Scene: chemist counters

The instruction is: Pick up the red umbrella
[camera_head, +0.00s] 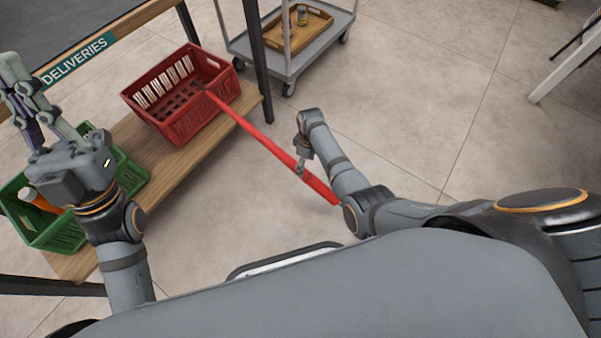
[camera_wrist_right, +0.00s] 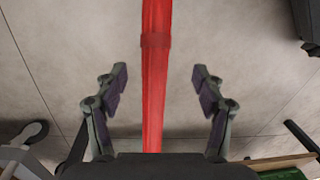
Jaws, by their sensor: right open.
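The red umbrella (camera_head: 262,139) is long and folded. In the head view its dark end overlaps the red basket, and it slants down right to my right arm, which hides part of it. In the right wrist view the umbrella (camera_wrist_right: 154,85) runs up the middle, with a band around it. My right gripper (camera_wrist_right: 159,88) is open, one finger on each side of the umbrella, with gaps on both sides. In the head view the right gripper (camera_head: 302,166) is over the umbrella's lower part. My left gripper (camera_head: 12,75) looks open and empty at the far left.
The red basket (camera_head: 205,130) and a green basket (camera_head: 60,235) with an orange-and-white item stand on a wooden shelf (camera_head: 165,165) under the DELIVERIES sign (camera_head: 75,60). A grey trolley (camera_head: 335,40) carries a wooden tray (camera_head: 272,36) with a small jar.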

